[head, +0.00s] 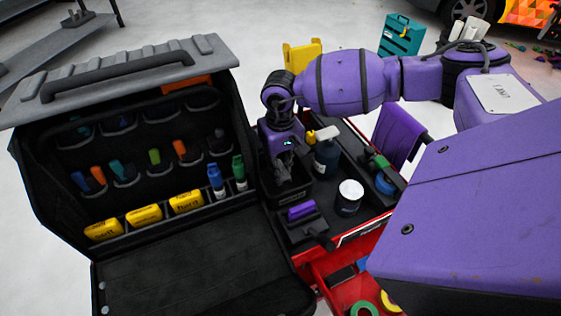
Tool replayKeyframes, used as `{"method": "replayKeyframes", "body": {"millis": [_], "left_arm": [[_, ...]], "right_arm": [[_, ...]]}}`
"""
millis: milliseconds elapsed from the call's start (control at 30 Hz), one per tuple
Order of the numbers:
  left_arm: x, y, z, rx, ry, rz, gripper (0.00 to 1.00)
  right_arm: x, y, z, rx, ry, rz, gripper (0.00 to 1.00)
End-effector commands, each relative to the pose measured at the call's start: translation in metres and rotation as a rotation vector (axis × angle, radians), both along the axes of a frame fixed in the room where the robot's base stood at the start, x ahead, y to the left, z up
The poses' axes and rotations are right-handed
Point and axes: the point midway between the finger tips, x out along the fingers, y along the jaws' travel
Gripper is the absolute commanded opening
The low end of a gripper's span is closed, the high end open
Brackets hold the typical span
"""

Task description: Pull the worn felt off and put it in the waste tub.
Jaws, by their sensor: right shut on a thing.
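My right gripper (285,172) points straight down over a small black tub (292,196) with a label on its front, on the tool cart. Its fingertips are at or inside the tub's opening. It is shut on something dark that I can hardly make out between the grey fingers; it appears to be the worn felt. A squeegee with a purple body (301,210) lies on the cart just in front of the tub, apart from the gripper. I cannot tell whether felt is on its edge. My left gripper is not in view.
An open black tool case (190,250) with pens and yellow boxes stands close on the left. A spray bottle (326,155), a white-topped jar (349,195) and a blue tape roll (385,184) stand on the cart right of the tub. A red drawer (335,272) is open below.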

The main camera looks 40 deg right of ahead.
Motion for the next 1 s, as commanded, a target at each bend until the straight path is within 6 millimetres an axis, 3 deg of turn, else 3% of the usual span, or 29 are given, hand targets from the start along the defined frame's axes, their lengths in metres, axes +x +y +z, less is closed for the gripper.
{"method": "replayKeyframes", "body": {"millis": [400,1000], "left_arm": [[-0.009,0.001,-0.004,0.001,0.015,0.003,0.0],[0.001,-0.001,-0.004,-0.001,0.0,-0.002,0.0]], "right_arm": [[0.0,0.0,-0.001,0.0,0.0,0.0,0.12],[0.001,0.0,-0.003,0.0,0.0,0.0,0.12]]}}
